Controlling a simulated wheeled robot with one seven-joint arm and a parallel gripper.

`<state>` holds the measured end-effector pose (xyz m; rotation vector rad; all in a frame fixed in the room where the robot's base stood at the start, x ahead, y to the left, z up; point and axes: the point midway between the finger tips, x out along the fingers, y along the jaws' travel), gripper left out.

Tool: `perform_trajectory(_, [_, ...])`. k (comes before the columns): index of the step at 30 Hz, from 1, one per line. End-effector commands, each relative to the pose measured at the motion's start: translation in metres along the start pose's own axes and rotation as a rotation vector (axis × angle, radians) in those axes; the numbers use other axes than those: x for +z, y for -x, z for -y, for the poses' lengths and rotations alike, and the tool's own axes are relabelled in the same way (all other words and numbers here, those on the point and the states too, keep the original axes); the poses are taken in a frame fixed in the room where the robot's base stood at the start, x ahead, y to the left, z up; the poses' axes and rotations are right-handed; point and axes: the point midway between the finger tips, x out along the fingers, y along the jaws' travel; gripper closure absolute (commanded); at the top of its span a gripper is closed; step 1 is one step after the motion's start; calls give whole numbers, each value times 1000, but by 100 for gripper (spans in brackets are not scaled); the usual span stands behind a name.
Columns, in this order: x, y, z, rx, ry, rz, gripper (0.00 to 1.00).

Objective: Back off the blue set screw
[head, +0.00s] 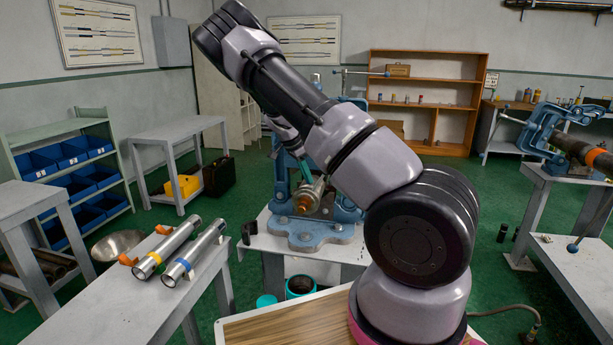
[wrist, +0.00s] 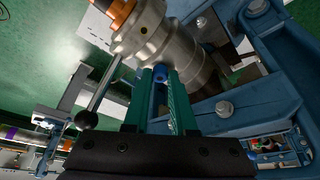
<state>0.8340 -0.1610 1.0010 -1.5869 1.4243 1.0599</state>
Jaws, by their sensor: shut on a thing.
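In the wrist view, the blue set screw (wrist: 159,73) sticks out of the side of a metal fitting (wrist: 150,38) with an orange end. My gripper (wrist: 160,84) has its green fingers closed around the screw, and only a little blue shows between the fingertips. In the head view, my gripper (head: 306,172) reaches down to the fitting (head: 309,194), which sits in the blue pipe vise (head: 309,233) on the middle bench. The screw itself cannot be made out there, and my arm hides part of the vise.
Two metal tubes, one with a yellow band (head: 166,254) and one with a blue band (head: 194,256), lie on the left bench (head: 108,293). Another blue vise (head: 547,130) holds a pipe at right. In the wrist view, a dark ball-ended handle (wrist: 87,119) stands left of my fingers.

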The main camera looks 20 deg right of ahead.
Motion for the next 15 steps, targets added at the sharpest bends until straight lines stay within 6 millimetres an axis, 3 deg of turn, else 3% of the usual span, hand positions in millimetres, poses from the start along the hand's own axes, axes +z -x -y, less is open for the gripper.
perform_trajectory(15, [-1, 0, -4, -143, 342, 3, 100])
